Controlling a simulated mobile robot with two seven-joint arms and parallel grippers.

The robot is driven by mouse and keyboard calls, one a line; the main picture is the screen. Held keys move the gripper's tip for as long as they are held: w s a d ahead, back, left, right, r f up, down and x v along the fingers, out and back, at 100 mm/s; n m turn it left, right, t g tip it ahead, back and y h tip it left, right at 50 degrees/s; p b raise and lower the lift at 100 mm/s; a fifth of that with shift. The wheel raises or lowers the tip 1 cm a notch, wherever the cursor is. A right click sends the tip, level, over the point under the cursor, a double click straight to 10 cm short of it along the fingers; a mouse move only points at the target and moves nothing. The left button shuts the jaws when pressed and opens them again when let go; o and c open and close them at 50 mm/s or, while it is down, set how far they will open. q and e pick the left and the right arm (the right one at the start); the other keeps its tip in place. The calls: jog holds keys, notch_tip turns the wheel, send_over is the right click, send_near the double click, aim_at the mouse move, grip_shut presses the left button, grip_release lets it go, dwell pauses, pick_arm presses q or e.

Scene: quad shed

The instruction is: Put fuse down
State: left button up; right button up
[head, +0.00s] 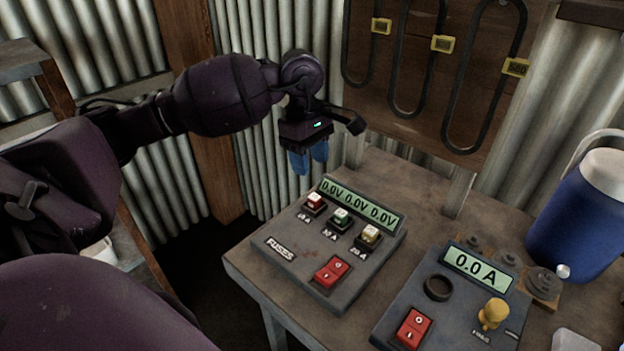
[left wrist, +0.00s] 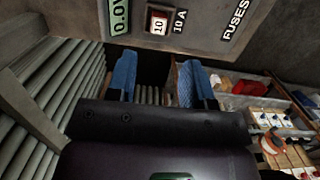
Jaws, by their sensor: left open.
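My left gripper (head: 308,160) hangs above and behind the left back corner of the fuse tester box (head: 290,262). Its blue fingers are apart with nothing between them, as the left wrist view also shows (left wrist: 160,78). The red fuse, marked 10, also shows in the left wrist view (left wrist: 158,22), apart from the fingers. My right gripper is not in view.
The fuse box display (head: 357,204) reads 0.0V three times. A second meter box (head: 452,305) showing 0.0 A stands to its right on the workbench (head: 415,183). A blue jug (head: 575,225) stands at the right. The left wrist view shows a cluttered shelf with a red item (left wrist: 250,88).

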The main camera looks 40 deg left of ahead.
pick_arm(q)
jog(key=shift+a+r, duration=0.15)
jog(key=shift+r, duration=1.4)
jog(key=shift+f, duration=0.1)
